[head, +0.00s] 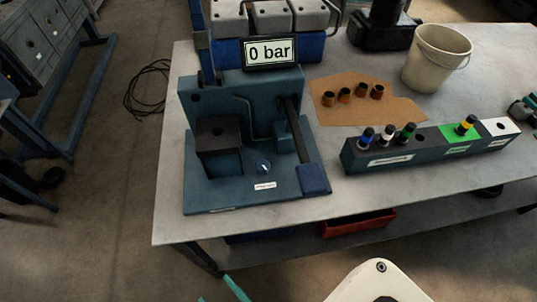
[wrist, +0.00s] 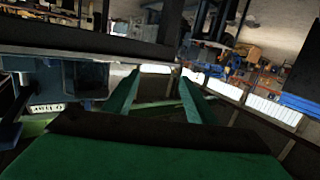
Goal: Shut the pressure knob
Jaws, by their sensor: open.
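The pressure knob (head: 264,167) is a small round blue knob with a white mark. It sits on the base plate of the blue test stand (head: 215,191), right of a dark block (head: 219,135) and just above a small white label (head: 265,185). In the head view only teal finger parts show at the bottom edge, well in front of the bench and away from the knob. The knob is not recognisable in the wrist view.
A dark lever with a blue pad (head: 313,179) stands right of the knob. Further right are a rack (head: 374,168) of injectors with coloured bands, cardboard (head: 336,112) with several copper-coloured pieces, and a bucket (head: 436,58). A red tray (head: 358,223) is under the bench top.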

